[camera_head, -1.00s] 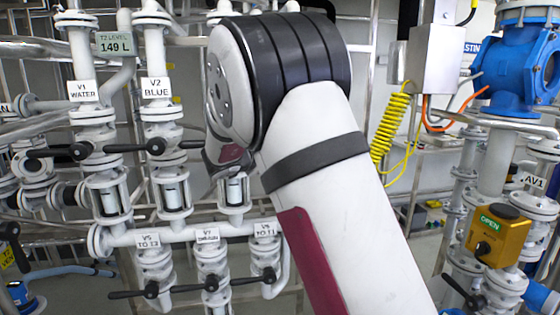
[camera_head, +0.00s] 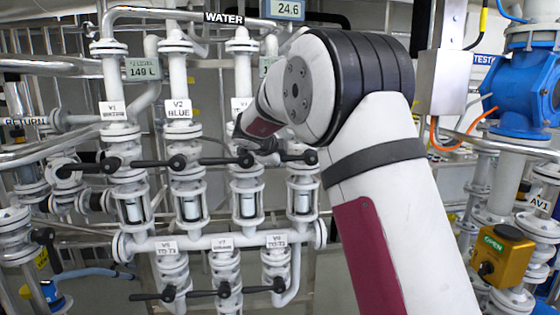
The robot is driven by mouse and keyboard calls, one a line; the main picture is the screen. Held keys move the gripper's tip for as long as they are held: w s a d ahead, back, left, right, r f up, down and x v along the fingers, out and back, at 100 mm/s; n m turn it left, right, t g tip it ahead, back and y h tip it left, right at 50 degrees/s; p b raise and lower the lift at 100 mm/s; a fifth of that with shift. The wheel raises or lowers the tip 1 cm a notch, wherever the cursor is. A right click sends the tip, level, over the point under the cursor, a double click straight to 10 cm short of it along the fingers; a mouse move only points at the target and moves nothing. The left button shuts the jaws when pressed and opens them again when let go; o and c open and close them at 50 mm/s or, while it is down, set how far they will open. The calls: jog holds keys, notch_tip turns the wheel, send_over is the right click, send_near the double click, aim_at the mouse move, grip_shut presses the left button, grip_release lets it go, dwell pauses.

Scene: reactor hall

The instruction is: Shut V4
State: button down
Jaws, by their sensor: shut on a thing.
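V4 is the rightmost valve of the upper row, and its label is hidden behind my arm. Its black lever (camera_head: 291,156) runs left from a round hub, roughly level across the upright pipe. My gripper (camera_head: 264,146) is at the lever's left end, small and partly hidden by my wrist. It appears shut on the lever, though the fingertips are hard to make out. A sight glass (camera_head: 303,201) stands below V4.
V1 (camera_head: 112,110), V2 (camera_head: 178,108) and V3 (camera_head: 241,104) stand left of V4, their black levers also level. A lower row of labelled valves (camera_head: 223,243) sits beneath. A yellow OPEN actuator (camera_head: 500,254) and blue pump (camera_head: 525,85) stand at right.

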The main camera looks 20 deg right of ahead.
jog(key=shift+r, duration=0.25)
jog(key=c, duration=1.5)
grip_release()
jog(key=shift+c, duration=0.2)
jog(key=shift+o, duration=0.4)
jog(key=shift+f, duration=0.15)
jog(key=v, duration=1.2)
